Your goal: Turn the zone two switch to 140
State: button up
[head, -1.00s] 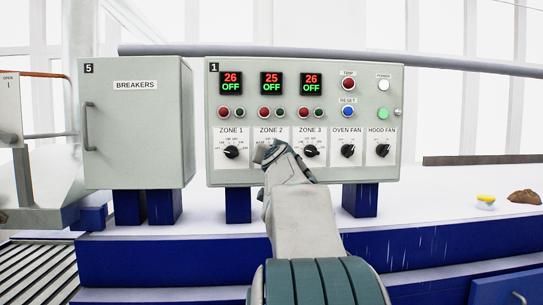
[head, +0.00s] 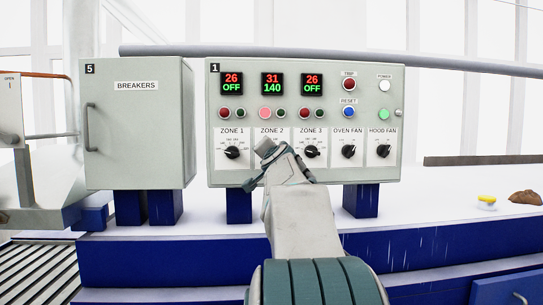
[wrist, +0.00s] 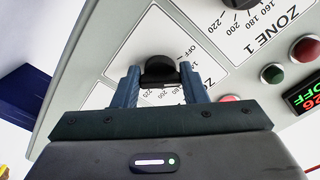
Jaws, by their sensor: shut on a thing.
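The zone two switch is a black knob (wrist: 159,70) on a white dial plate in the wrist view. My gripper (wrist: 158,84) has its two blue-grey fingers on either side of the knob and is shut on it. In the head view my gripper (head: 272,150) covers the knob and most of its dial below the ZONE 2 label (head: 271,131). The zone two display (head: 272,83) reads 31 in red above 140 in green. The red lamp (head: 265,113) under it is lit pink.
The control panel (head: 390,70) also holds the zone 1 knob (head: 232,152), zone 3 knob (head: 312,151), oven fan knob (head: 348,151) and hood fan knob (head: 383,151). The zone 1 and zone 3 displays read OFF. A breaker box (head: 135,135) stands to the left.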

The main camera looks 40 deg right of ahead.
jog(key=o, duration=1)
jog(key=shift+a, duration=0.1)
jog(key=v, duration=1.3)
jog(key=shift+s+a+b, duration=0.1)
jog(key=shift+s+b, duration=0.25)
